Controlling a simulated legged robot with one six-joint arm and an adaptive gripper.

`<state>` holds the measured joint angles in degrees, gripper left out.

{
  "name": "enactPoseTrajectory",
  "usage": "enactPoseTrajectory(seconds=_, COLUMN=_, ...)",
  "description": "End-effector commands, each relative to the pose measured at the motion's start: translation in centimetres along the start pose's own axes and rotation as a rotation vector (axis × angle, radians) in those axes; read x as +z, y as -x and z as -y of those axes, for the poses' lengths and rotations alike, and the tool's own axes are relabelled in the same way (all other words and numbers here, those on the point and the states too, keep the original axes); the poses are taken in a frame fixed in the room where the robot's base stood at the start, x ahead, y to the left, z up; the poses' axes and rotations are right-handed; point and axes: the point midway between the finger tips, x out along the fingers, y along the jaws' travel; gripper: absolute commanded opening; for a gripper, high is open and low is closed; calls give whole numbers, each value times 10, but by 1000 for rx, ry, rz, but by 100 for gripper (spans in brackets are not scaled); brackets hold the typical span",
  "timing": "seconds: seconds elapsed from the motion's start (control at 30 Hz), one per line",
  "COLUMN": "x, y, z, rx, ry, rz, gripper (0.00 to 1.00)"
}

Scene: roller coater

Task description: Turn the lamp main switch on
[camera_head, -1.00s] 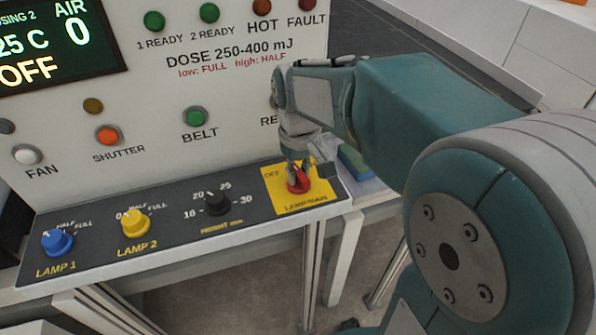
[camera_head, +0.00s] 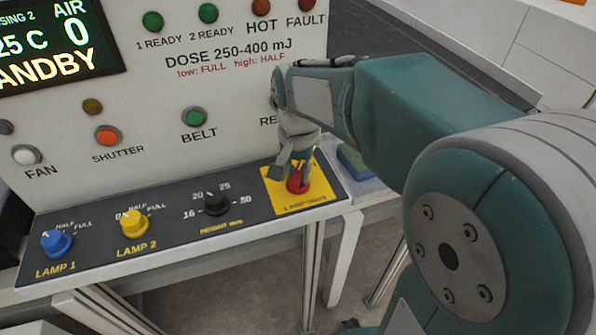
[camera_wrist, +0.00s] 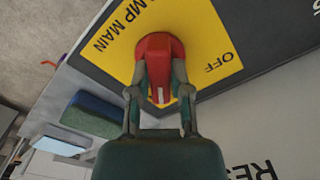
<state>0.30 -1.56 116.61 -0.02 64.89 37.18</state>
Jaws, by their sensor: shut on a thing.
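The lamp main switch (camera_head: 298,186) is a red rotary knob on a yellow square plate (camera_head: 322,187) at the right end of the sloped dark control panel. My gripper (camera_head: 297,176) is over it with the fingers down around the knob. In the wrist view, my gripper (camera_wrist: 160,103) has one finger on each side of the red knob (camera_wrist: 158,62), shut on it. A white mark shows on the knob's handle. The OFF label is readable on the plate in the wrist view; any ON label is not visible. The display (camera_head: 55,45) reads STANDBY.
Left of the switch are the black height knob (camera_head: 216,203), yellow lamp 2 knob (camera_head: 133,222) and blue lamp 1 knob (camera_head: 56,242). The upright panel with buttons stands close behind. A green and blue block (camera_head: 354,160) lies right of the panel.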

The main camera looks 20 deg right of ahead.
Motion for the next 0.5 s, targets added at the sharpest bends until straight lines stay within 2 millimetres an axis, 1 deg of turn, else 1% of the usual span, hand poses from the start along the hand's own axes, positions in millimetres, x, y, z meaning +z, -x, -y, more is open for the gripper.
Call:
enactPoseTrajectory(seconds=0.2, x=1, y=-2, z=0, rx=2, ry=-96, rz=6, gripper=0)
enactPoseTrajectory(seconds=0.5, x=1, y=-2, z=0, rx=3, ry=-146, rz=6, gripper=0)
